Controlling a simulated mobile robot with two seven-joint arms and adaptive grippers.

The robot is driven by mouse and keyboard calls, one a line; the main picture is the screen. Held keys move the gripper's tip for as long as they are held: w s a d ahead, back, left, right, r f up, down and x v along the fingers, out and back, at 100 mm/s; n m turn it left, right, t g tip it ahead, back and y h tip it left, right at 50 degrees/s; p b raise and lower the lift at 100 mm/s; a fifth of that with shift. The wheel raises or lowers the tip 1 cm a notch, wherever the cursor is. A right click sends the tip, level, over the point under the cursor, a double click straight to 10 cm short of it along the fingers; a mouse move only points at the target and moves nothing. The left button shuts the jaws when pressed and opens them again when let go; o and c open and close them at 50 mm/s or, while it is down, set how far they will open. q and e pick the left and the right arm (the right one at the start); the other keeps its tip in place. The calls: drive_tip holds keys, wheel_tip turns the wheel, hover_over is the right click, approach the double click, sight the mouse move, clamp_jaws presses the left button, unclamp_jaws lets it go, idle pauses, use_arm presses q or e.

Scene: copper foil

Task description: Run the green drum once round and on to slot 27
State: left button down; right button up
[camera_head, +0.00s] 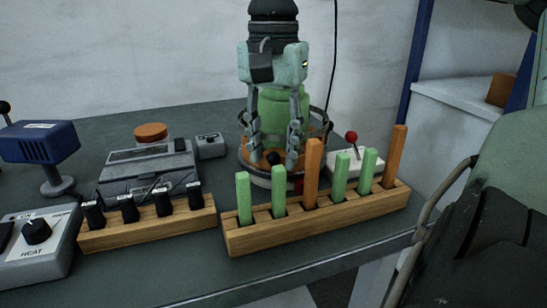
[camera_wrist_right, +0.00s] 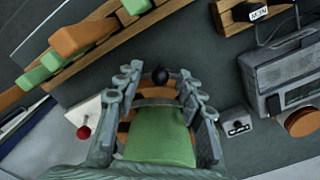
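The green drum (camera_head: 272,103) stands upright on a round orange base with a dark rim (camera_head: 322,140), at the middle back of the bench. A black ball knob (camera_head: 273,158) sits at the front of that base. My right gripper (camera_head: 275,156) points down from above, its fingers apart in front of the drum and on either side of the knob. In the right wrist view, the drum (camera_wrist_right: 160,138) and the knob (camera_wrist_right: 160,75) show between the fingers, with gaps around the knob. No slot numbers can be read. My left gripper is out of view.
A wooden rack (camera_head: 320,223) with green and orange sticks stands in front. A second rack (camera_head: 150,230) holds black plugs. A grey device (camera_head: 150,165), a HEAT box (camera_head: 35,245) and a blue lamp-like thing (camera_head: 40,142) are left. A red-knobbed lever (camera_head: 352,137) is right of the base.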

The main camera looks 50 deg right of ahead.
drive_tip(key=shift+f, duration=1)
drive_tip(key=shift+c, duration=0.4)
clamp_jaws()
